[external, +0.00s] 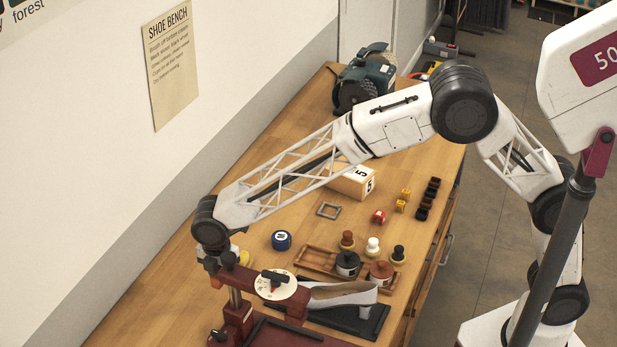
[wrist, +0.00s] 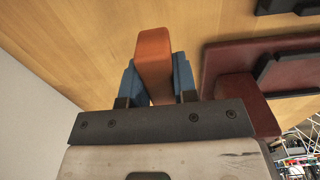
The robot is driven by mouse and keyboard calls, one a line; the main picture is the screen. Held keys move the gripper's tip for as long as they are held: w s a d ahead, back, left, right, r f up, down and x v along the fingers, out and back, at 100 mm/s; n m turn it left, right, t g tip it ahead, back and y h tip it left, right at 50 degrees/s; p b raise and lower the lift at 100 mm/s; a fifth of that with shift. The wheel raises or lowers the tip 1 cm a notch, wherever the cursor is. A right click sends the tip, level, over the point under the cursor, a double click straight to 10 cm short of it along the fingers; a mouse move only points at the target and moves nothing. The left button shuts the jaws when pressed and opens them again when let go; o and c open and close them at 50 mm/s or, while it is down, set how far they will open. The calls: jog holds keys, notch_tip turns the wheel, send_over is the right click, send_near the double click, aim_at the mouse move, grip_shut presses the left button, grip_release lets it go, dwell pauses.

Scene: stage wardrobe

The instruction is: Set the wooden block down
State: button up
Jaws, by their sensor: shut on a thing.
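The wooden block (wrist: 153,62), a plain orange-brown bar, is between the two blue fingers of my gripper (wrist: 156,82) in the wrist view. The fingers are shut on its sides, and its far end sticks out past them. Wooden tabletop shows beyond it; I cannot tell whether the block touches the bench (external: 170,290). In the external view my gripper (external: 214,268) is low over the bench at the left, just beside the dark red press. My wrist and the press partly hide it there, and the block cannot be made out clearly.
The dark red press (external: 238,320) stands close to the right of my gripper, with a shoe (external: 340,296) beside it. A wooden tray (external: 318,262) with jars, a blue tin (external: 282,240) and a numbered box (external: 352,184) stand farther back. Bare bench lies left of my gripper.

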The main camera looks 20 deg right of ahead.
jog(key=shift+f, duration=2.45)
jog(key=shift+f, duration=0.1)
jog(key=o, duration=0.9)
notch_tip(320, 180, up, 12)
jog(key=shift+r, duration=0.1)
